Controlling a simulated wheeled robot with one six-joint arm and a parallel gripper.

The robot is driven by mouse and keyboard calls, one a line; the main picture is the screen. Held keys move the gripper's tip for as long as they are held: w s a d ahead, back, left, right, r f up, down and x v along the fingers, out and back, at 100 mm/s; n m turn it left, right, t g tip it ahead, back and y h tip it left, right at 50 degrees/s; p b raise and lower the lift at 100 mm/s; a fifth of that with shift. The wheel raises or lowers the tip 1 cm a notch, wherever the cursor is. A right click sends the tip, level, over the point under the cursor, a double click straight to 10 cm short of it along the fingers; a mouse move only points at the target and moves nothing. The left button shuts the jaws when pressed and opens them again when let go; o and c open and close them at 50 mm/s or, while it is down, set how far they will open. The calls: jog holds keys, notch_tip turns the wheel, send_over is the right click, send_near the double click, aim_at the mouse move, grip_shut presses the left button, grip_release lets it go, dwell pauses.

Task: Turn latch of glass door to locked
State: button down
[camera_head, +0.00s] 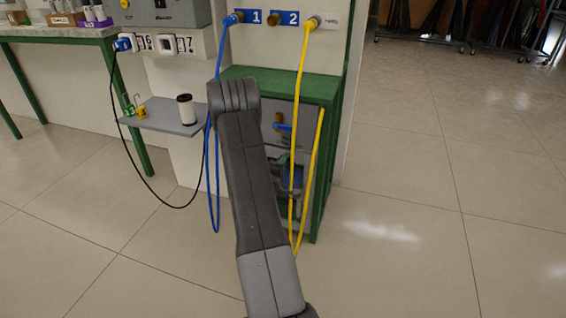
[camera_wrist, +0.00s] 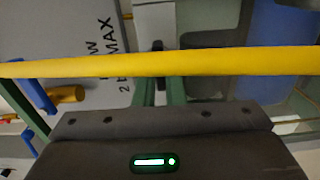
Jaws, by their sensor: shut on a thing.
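In the head view a green-framed cabinet (camera_head: 330,165) stands low behind my arm, with a grey front; I cannot clearly make out glass or a latch on it. In the wrist view the dark body of my gripper fills the bottom. A small black part (camera_wrist: 158,46) shows just beyond it, partly behind a yellow hose; I cannot tell whether it is the latch. My fingertips do not show clearly. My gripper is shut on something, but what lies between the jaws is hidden.
The yellow hose (camera_wrist: 160,66) crosses close in front of my gripper and hangs in a loop in the head view (camera_head: 297,130). A blue handle (camera_wrist: 36,88) and brass fitting (camera_wrist: 66,94) lie to the left. A shelf (camera_head: 165,118) carries a canister (camera_head: 186,110).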

dwell(0.3)
jog(key=c, duration=1.5)
grip_release()
jog(key=shift+s, duration=0.1)
jog(key=p+v, duration=0.2)
jog(key=v, duration=1.1)
jog(key=shift+s+p, duration=0.3)
jog(key=shift+p, duration=0.1)
jog(key=shift+w+a, duration=0.1)
jog(key=b+x, duration=0.2)
jog(key=x, duration=1.1)
jog(key=shift+w+b, duration=0.3)
jog(key=shift+b, duration=0.1)
